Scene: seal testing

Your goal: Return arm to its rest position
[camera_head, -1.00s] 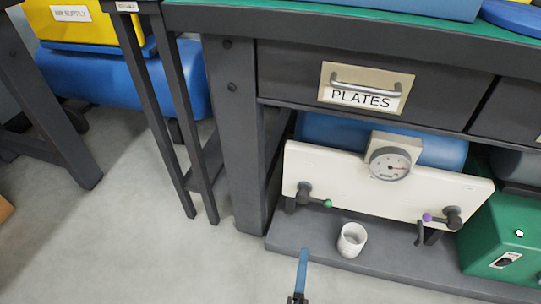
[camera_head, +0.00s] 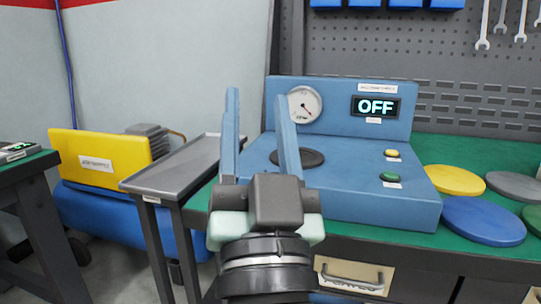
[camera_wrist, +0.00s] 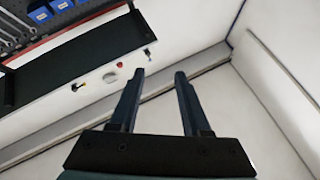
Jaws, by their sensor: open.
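My gripper (camera_head: 258,100) shows in the head view, raised in front of the blue test station (camera_head: 345,165). Its two blue fingers point up and stand apart, with nothing between them. In the wrist view the same gripper (camera_wrist: 155,82) is open and empty, against a white wall and a grey rail. My dark wrist and grey gripper body hide part of the station's left front and the bench edge below it.
A grey tray stand (camera_head: 175,170) is left of the gripper, with a yellow unit (camera_head: 98,158) beyond it. The station has a gauge (camera_head: 304,104) and a display reading OFF (camera_head: 376,107). Coloured discs, including a blue plate (camera_head: 483,220), lie on the green bench top at right.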

